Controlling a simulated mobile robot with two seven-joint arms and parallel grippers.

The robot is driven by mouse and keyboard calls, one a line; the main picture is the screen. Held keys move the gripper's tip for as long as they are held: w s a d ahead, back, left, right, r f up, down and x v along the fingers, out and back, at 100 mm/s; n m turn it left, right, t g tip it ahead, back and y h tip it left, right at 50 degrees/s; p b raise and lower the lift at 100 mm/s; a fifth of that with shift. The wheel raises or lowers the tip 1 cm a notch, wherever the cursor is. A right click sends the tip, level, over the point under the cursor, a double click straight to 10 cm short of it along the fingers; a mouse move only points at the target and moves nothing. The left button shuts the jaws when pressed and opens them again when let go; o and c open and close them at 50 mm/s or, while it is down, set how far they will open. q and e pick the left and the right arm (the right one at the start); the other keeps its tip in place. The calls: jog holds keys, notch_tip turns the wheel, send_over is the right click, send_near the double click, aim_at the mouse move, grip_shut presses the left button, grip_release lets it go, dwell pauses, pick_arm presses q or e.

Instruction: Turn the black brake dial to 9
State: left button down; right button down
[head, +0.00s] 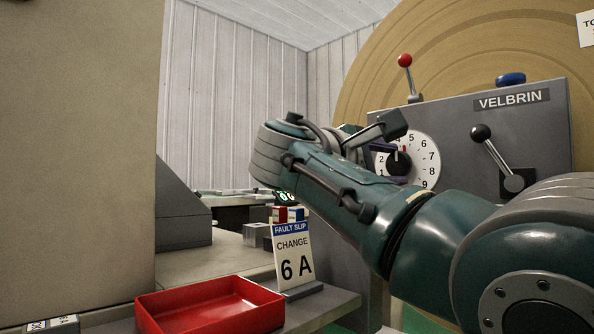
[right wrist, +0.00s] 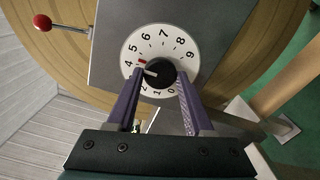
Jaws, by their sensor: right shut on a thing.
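The black brake dial (head: 401,165) is a round knob on a white number plate (head: 428,164), on the grey VELBRIN panel. It also shows in the right wrist view (right wrist: 161,70), with the number plate around it. A white line on the knob points left in that view, roughly toward 3 to 4; the exact reading is hard to tell. A small red mark lies near 4. My right gripper (right wrist: 160,77) is shut on the knob, one purple finger on each side. In the head view its arm partly covers the plate's left side. My left gripper is out of view.
A red-knobbed lever (head: 405,62) and a blue button (head: 510,79) are on top of the panel. A black-knobbed lever (head: 481,133) is right of the dial. A red tray (head: 210,305) and a fault slip card (head: 293,255) reading "CHANGE 6 A" are at lower left.

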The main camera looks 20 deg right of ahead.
jog(key=m+b, duration=0.1)
jog(key=m, duration=0.2)
jog(key=shift+m+b, duration=0.3)
jog(key=shift+m, duration=0.1)
jog(key=m+b, duration=0.1)
jog(key=m, duration=0.2)
jog(key=shift+m+b, duration=0.3)
jog(key=shift+b, duration=0.05)
jog(key=m+b, duration=0.2)
jog(key=m, duration=0.4)
jog(key=shift+b, duration=0.35)
jog(key=m+b, duration=0.1)
jog(key=m, duration=0.3)
jog(key=shift+s+r, duration=0.1)
jog(key=m+b, duration=0.1)
jog(key=m, duration=0.2)
jog(key=shift+m, duration=0.3)
jog(key=m+b, duration=0.1)
jog(key=m, duration=0.2)
jog(key=shift+r+m, duration=0.1)
jog(key=shift+m, duration=1.4)
